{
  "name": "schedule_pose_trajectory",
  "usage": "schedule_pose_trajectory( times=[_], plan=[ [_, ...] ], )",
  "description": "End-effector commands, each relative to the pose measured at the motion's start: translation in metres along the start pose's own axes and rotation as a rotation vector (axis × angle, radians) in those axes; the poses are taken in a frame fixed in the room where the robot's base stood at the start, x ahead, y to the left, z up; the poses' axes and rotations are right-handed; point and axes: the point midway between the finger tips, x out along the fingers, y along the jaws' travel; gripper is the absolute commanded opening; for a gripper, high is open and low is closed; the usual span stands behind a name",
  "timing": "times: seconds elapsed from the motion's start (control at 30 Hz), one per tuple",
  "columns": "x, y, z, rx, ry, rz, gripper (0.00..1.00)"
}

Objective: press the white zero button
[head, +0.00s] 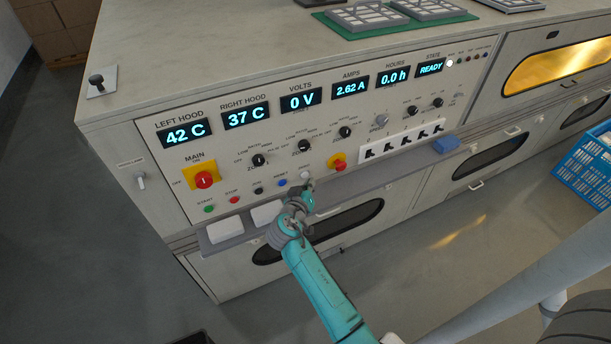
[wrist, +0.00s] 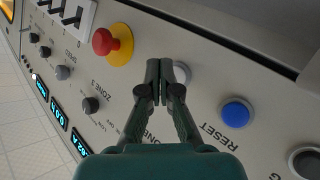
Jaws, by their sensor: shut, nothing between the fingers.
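The white zero button (head: 305,174) is on the lower row of the control panel (head: 240,180), right of the blue RESET button (head: 282,182). In the wrist view the white button (wrist: 182,74) is partly hidden behind my fingertips. My gripper (head: 307,187) is shut and empty, with its tips just in front of the white button. In the wrist view the closed fingers of my gripper (wrist: 161,68) overlap the button's edge. I cannot tell whether they touch it. The displays read 42 C, 37 C, 0 V, 2.62 A, 0.0 h and READY.
A red emergency knob on a yellow base (head: 339,164) is close on the right of the white button; it also shows in the wrist view (wrist: 106,41). Black, red and green buttons run to the left. A ledge with white pieces (head: 268,211) juts out below the panel.

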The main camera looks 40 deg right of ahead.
Motion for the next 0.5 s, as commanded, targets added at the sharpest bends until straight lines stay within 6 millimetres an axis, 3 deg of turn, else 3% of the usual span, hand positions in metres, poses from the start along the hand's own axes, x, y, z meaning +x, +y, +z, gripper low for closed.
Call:
schedule_pose_trajectory(
  times=[0.27, 0.5],
  plan=[
    [-0.002, 0.002, 0.002, 0.000, 0.000, 0.000, 0.00],
    [-0.016, 0.011, 0.012, 0.000, 0.000, -0.001, 0.00]
  ],
)
